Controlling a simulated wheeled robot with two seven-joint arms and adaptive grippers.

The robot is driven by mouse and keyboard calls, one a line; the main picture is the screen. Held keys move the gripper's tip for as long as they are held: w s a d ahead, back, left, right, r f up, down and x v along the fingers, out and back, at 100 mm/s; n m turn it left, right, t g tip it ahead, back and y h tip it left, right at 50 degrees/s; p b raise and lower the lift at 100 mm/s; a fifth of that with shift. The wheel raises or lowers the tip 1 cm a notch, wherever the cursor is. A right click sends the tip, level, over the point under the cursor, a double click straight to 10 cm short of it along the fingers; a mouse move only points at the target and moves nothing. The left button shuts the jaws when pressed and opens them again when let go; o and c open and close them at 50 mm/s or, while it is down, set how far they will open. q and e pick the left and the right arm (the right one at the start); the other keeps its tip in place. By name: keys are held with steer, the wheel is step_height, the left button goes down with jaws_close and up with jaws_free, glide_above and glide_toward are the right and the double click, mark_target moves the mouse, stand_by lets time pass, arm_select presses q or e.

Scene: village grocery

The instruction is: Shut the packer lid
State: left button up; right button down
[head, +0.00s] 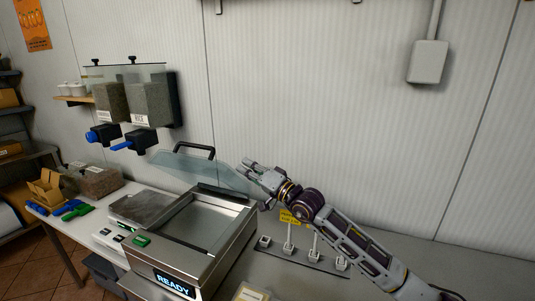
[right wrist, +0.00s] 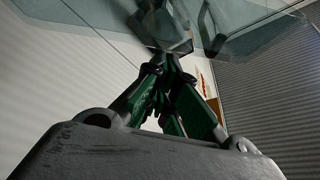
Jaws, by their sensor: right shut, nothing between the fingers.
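The packer (head: 185,270) is a steel machine on the counter with a lit "READY" display and an open chamber. Its clear lid (head: 195,168) is raised and tilted up behind the chamber, with a black handle (head: 194,149) along its top edge. My right gripper (head: 249,168) is at the right end of the lid, with its fingers pointing left and shut on nothing. In the right wrist view, the closed fingertips (right wrist: 172,55) are close to the clear lid (right wrist: 262,42); I cannot tell whether they touch it. My left gripper is in neither view.
Two wall dispensers (head: 151,105) hang behind. A carton (head: 46,188) and blue and green tools (head: 72,210) are at the counter's left. A rack with small upright pieces (head: 300,258) stands right of the packer.

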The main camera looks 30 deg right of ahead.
step_height(320, 180, up, 10)
stand_by(1.1)
steer(key=c, duration=2.2)
jaws_free()
